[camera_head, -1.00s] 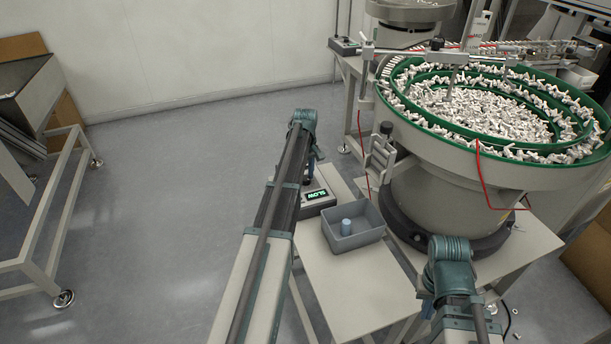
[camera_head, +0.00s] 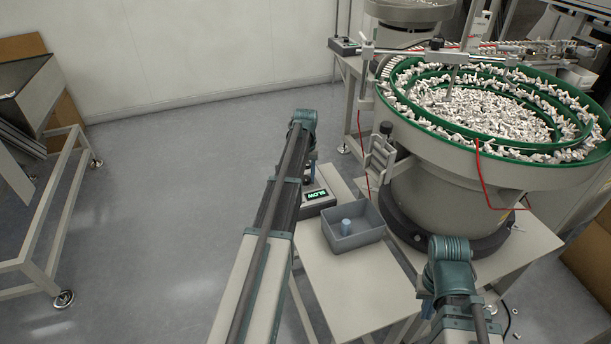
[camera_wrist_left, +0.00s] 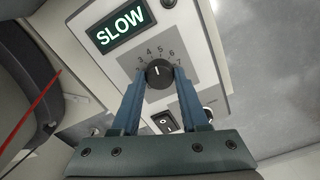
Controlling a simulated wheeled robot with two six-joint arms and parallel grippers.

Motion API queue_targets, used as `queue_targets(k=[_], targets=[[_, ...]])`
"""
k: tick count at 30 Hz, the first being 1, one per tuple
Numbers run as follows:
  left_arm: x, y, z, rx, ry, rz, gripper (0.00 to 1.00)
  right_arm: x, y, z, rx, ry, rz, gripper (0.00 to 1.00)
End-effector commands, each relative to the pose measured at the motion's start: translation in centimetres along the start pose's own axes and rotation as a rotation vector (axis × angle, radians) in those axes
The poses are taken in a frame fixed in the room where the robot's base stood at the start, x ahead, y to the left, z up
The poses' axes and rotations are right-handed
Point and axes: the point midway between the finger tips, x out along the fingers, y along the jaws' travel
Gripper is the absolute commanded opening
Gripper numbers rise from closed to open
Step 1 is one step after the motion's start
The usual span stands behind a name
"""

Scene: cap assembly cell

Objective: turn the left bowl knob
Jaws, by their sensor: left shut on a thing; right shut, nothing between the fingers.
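The left bowl knob (camera_wrist_left: 158,73) is a round black dial with a white pointer mark on a grey numbered scale. It sits on the control box (camera_head: 320,204), whose display (camera_wrist_left: 120,30) reads SLOW in green. My left gripper (camera_wrist_left: 158,80) has its two blue fingers on either side of the knob, shut on it. In the head view the left arm hides the knob and most of that gripper. My right gripper (camera_head: 427,309) shows only as a small bluish part beside its arm at the bottom right; it is shut and empty.
The large bowl feeder (camera_head: 455,190), full of white parts, stands to the right. A black rocker switch (camera_wrist_left: 166,122) sits close below the knob. The floor at left is open.

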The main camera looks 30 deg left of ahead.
Motion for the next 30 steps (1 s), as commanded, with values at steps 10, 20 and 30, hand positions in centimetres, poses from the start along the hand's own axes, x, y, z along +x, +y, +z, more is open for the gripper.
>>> queue_targets(k=[10, 20, 30], targets=[[0.00, 0.04, 0.01, 0.327, 0.000, 0.000, 0.00, 0.00, 0.00, 0.00, 0.000, 0.000, 0.000, 0.00], [0.00, 0.07, 0.03, 0.607, 0.000, 0.000, 0.00, 0.00, 0.00, 0.00, 0.000, 0.000, 0.000, 0.00], [0.00, 0.08, 0.04, 0.789, 0.000, 0.000, 0.00, 0.00, 0.00, 0.00, 0.000, 0.000, 0.000, 0.00]])
